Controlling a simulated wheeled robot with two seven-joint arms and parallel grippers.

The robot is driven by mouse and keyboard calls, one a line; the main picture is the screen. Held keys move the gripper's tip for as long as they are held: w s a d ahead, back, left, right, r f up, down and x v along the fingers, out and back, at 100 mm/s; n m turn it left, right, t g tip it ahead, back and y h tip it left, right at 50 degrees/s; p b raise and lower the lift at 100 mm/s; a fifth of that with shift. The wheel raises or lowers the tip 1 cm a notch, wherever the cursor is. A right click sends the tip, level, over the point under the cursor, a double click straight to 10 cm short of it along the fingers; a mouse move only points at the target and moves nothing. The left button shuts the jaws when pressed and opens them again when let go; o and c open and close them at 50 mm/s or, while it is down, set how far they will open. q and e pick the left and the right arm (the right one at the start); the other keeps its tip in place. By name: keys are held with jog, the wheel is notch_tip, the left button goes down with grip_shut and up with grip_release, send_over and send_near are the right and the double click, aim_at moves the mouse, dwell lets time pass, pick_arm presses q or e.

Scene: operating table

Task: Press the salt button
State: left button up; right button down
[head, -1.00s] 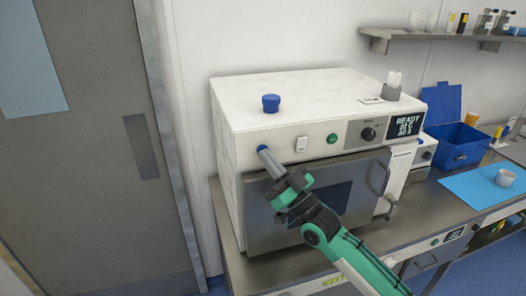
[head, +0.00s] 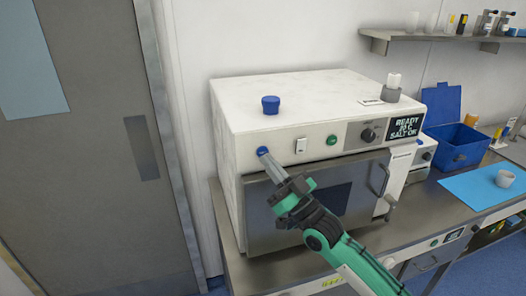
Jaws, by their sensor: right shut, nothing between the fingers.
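The white machine (head: 290,100) stands on a steel bench, with buttons along its front panel. A blue button (head: 262,151) is at the panel's left end; no readable label shows on it. My right gripper (head: 267,158) is shut and empty, its fingertips just below and right of the blue button. I cannot tell whether they touch it. The display (head: 405,128) appears to read "READY", a temperature and "SALT OK". My left gripper is not in view.
A white switch (head: 301,145), a green button (head: 332,140) and a knob (head: 368,134) sit further right on the panel. A blue cap (head: 270,105) and a grey cup (head: 390,95) stand on top. A door (head: 90,150) is at the left.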

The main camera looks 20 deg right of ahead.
jog(key=s+p, duration=0.1)
jog(key=s, duration=0.4)
jog(key=shift+d, duration=0.1)
dwell(0.4)
jog(key=shift+f, duration=0.1)
dwell(0.4)
